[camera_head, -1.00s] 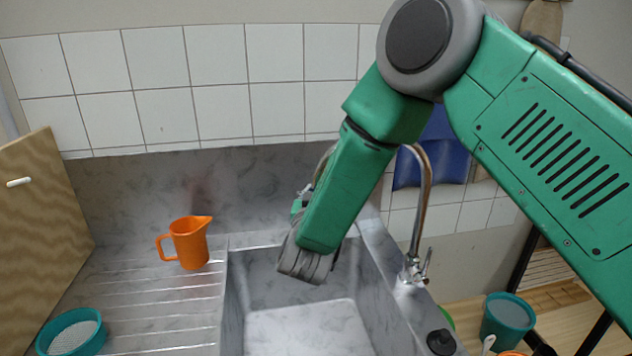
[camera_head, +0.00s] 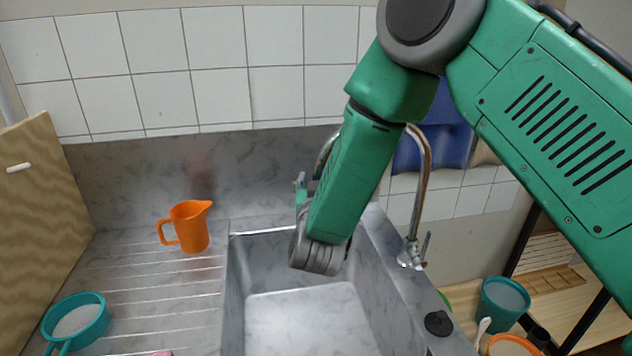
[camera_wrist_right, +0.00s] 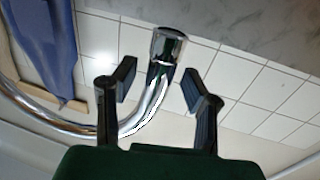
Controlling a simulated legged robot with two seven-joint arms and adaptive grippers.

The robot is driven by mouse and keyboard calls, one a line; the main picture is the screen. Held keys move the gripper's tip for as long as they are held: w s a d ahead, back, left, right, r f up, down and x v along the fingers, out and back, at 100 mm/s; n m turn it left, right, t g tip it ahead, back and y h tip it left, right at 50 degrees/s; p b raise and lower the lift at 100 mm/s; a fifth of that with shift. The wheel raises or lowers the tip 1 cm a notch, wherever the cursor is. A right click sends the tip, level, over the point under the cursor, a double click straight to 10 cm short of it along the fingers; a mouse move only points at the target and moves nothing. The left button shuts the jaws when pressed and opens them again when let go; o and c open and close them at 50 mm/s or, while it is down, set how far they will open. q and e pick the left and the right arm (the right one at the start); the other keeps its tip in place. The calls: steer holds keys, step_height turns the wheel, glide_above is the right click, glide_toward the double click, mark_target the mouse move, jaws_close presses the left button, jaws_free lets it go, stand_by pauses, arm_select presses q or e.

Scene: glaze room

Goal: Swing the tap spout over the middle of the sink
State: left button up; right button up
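The chrome tap (camera_head: 421,190) stands on the sink's right rim. Its spout arches up and left behind my right arm, and a short part shows again left of the arm; its end is hidden in the head view. In the right wrist view the spout (camera_wrist_right: 150,103) curves up between the two dark fingers of my right gripper (camera_wrist_right: 158,88). The fingers are apart, with a gap on both sides of the spout. In the head view my forearm mostly hides this gripper, over the back of the sink (camera_head: 238,290). My left gripper is not in view.
An orange jug (camera_head: 190,228) and a teal sieve (camera_head: 78,320) stand on the ribbed drainboard left of the sink. A dark round stopper (camera_head: 438,323) lies on the right rim. A teal bucket (camera_head: 503,303) stands at lower right. A blue cloth (camera_head: 432,140) hangs behind the tap.

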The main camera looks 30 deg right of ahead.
steer(key=shift+s, duration=0.1)
steer(key=v, duration=1.1)
steer(key=shift+s+a, duration=0.3)
steer(key=shift+f, duration=0.1)
